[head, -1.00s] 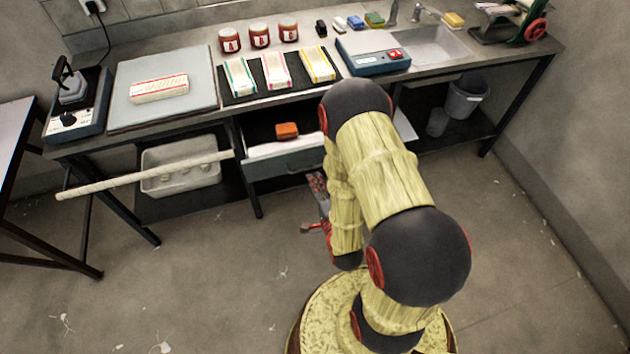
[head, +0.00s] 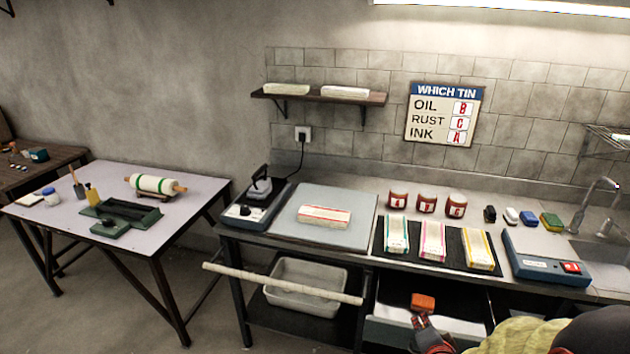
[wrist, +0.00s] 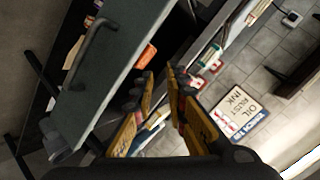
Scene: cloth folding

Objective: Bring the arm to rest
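My arm shows only in part at the lower right of the head view, a yellow link and a dark joint in front of the bench. My gripper (wrist: 158,73) shows in the wrist view with its two yellow, dark-tipped fingers apart and a gap between them. Nothing is held in it. In the head view only some red and dark parts near my wrist show at the bottom edge, beside the open drawer (head: 385,330); the fingertips cannot be made out there. An orange block (head: 422,303) lies in the drawer, and it also shows in the wrist view (wrist: 146,56).
A folded red-striped cloth (head: 324,216) lies on a grey board (head: 350,245). Several striped folded cloths lie on a black mat (head: 415,255). A pale rail (head: 280,284) juts from the bench front. A side table (head: 60,225) stands left, with open floor between.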

